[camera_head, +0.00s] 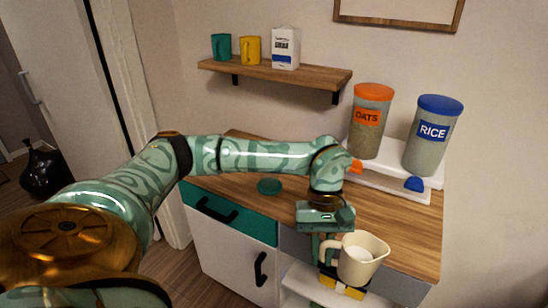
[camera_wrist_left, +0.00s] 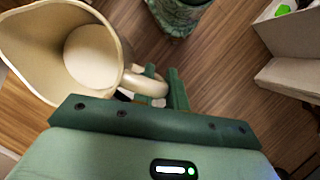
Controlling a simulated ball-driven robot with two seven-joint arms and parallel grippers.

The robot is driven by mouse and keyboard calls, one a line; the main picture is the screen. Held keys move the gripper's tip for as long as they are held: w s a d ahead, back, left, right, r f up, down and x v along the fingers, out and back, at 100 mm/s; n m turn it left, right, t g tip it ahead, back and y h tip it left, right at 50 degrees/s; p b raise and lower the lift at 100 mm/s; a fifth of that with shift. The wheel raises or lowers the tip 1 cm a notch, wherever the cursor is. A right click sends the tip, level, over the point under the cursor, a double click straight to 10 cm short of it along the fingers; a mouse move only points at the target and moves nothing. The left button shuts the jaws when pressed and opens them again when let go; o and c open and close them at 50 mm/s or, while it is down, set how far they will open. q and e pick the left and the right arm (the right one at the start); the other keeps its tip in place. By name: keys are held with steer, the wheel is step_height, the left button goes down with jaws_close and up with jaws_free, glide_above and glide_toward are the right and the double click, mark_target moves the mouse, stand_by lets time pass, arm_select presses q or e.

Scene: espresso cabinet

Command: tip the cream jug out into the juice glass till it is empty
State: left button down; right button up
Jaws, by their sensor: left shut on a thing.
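The cream jug (camera_head: 362,258) is beige, with its spout toward the right in the head view. My left gripper (camera_head: 325,249) is shut on the jug's handle and holds it about upright at the front right of the cabinet. In the left wrist view the jug (camera_wrist_left: 30,50) is at the upper left, its handle between the green fingers (camera_wrist_left: 165,88). A pale round surface shows inside; I cannot tell whether it is cream or the bottom. I cannot make out a juice glass in either view. My right gripper is out of view.
An oats canister (camera_head: 369,125) and a rice canister (camera_head: 432,140) stand on a white stand at the back right. A green disc (camera_head: 269,186) lies on the wooden top (camera_head: 400,215). A wall shelf (camera_head: 270,72) holds two mugs and a carton. Yellow pieces (camera_head: 343,291) show below the jug.

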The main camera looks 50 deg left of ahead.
arm_select(q)
steer(key=w+a+f+n+t+b, duration=0.2)
steer(key=a+f+n+t, duration=0.1)
steer(key=a+n, duration=0.7)
steer(key=w+a+f+n+t+y+b, duration=0.1)
steer(key=w+a+f+n+t+b, duration=0.2)
steer(key=a+n, duration=0.6)
steer(key=f+n+t, duration=0.1)
steer(key=n, duration=0.1)
steer(key=shift+w+a+n+b, duration=0.2)
steer(key=shift+a+n+b, duration=0.1)
steer(key=shift+a, duration=0.05)
